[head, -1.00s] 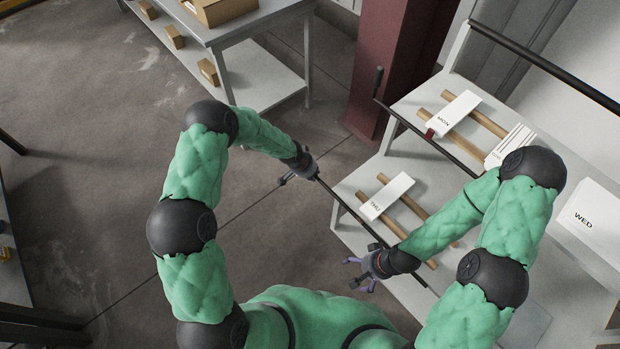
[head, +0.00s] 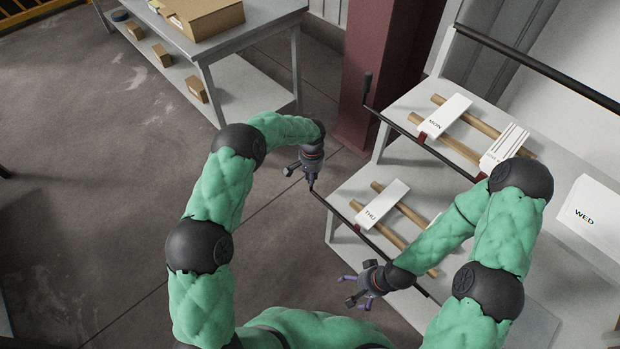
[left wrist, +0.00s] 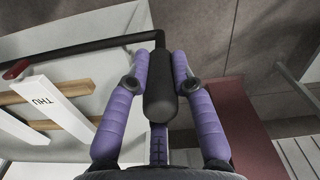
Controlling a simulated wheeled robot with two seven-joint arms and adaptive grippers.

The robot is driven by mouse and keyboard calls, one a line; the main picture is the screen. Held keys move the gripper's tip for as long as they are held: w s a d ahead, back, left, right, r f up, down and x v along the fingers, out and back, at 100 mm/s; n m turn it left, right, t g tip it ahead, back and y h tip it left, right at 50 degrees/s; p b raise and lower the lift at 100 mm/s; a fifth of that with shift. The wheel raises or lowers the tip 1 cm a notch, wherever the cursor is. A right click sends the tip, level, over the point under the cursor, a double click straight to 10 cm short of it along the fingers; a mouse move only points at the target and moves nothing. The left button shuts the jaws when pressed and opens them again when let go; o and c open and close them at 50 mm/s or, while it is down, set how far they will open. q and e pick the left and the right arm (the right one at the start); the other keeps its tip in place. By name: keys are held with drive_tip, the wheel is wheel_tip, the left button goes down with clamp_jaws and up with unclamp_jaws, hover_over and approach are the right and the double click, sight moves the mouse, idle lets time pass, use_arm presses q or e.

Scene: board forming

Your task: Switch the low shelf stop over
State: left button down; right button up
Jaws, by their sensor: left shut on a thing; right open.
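The low shelf stop (head: 385,251) is a thin black bar along the front edge of the lower shelf, below the THU card (head: 382,205). A red piece (head: 357,228) shows on it near the card. My left gripper (head: 311,183) is at the bar's left end. In the left wrist view, its purple fingers close on both sides of the stop's thick black handle (left wrist: 160,95). The bar (left wrist: 95,43) runs off to the left there. My right gripper (head: 354,290) is open and empty in front of the lower shelf, near the bar's right part.
The upper shelf has its own black bar (head: 430,150) with an upright handle, a MON card (head: 444,118) and wooden rails. A white WED box (head: 590,222) is at the right. A dark red column (head: 372,80) stands behind. Open floor lies to the left.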

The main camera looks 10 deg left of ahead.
use_arm(q)
drive_tip(key=shift+w+r, duration=0.1)
drive_tip(key=shift+w, duration=0.15)
drive_tip(key=c, duration=1.1)
unclamp_jaws()
drive_tip(key=shift+c, duration=0.2)
drive_tip(key=shift+o, duration=0.3)
drive_tip(key=shift+s, duration=0.1)
wheel_tip(320, 180, up, 12)
drive_tip(key=shift+d+f, duration=0.1)
